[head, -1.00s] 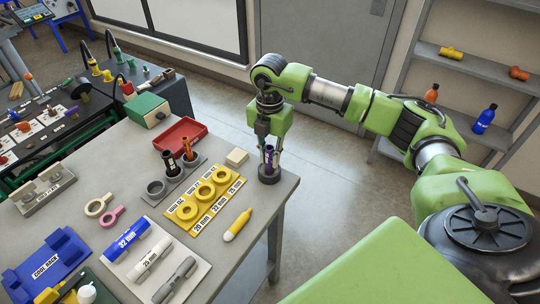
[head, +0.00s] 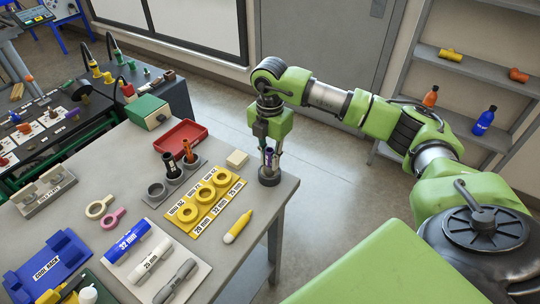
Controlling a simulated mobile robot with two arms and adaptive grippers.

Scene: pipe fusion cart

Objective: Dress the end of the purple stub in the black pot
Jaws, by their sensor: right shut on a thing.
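The black pot (head: 269,178) stands at the table's right edge. The purple stub (head: 268,156) is upright with its lower part at the pot. My right gripper (head: 269,151) points straight down over the pot, its fingers shut on the purple stub. Whether the stub's lower end touches the inside of the pot is hidden. My left gripper is out of view.
A grey holder (head: 158,188) with a black and a brown stub stands left of the pot. Yellow rings lie on a yellow size board (head: 188,228). A cream block (head: 237,159), a yellow marker (head: 238,227) and a red tray (head: 182,136) are nearby. The table's right edge is close to the pot.

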